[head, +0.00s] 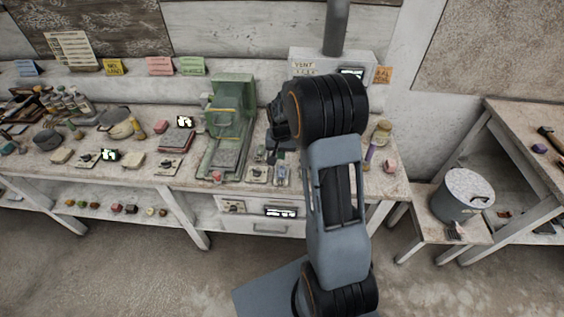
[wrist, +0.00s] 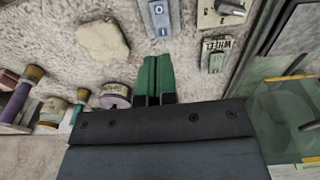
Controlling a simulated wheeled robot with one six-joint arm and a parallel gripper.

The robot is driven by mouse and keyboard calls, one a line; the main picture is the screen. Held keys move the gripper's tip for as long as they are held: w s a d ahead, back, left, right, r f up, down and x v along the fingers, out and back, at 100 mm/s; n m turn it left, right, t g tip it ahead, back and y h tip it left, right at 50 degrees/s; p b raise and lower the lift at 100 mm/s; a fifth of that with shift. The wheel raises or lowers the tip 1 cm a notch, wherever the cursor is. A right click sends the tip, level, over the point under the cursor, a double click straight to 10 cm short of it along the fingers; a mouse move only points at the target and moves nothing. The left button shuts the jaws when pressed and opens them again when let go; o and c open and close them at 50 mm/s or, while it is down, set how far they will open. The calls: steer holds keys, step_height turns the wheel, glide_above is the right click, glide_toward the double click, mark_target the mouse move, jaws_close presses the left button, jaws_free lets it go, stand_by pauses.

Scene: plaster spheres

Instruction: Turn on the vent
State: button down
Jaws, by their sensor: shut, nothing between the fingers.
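The vent box (head: 330,62) is a pale box on the wall behind the bench, with a VENT label (head: 304,66), a small lit display (head: 352,73) and a grey pipe (head: 337,25) rising from it. My arm covers its lower part, so any vent control there is hidden. My gripper (head: 271,157) is low over the bench, right of the green machine (head: 230,125) and well below the vent box. In the wrist view its green fingers (wrist: 156,80) are together, empty, above the bench top. The vent box is not seen in the wrist view.
Near the fingers in the wrist view are a blue-marked switch (wrist: 160,17), a knob panel (wrist: 220,12), a WHEEL-labelled panel (wrist: 215,55), a pale stone (wrist: 102,40) and jars (wrist: 116,96). A bucket (head: 463,194) stands on a low stool at right.

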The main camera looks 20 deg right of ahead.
steer(key=shift+s+a+r+b, duration=0.1)
steer(key=shift+s+r+b, duration=0.05)
steer(key=shift+r, duration=1.15)
steer(key=shift+s+r+b, duration=0.1)
steer(key=shift+r+b, duration=0.05)
steer(key=shift+r, duration=1.15)
steer(key=shift+f+b, duration=0.1)
steer(key=shift+b, duration=0.2)
steer(key=b, duration=0.6)
steer(key=shift+w+f+t, duration=0.3)
steer(key=shift+t, duration=0.1)
steer(key=shift+r+b, duration=0.2)
steer(key=shift+b, duration=0.8)
steer(key=shift+s+r+h, duration=0.1)
steer(key=shift+r+h, duration=0.2)
steer(key=shift+f, duration=0.1)
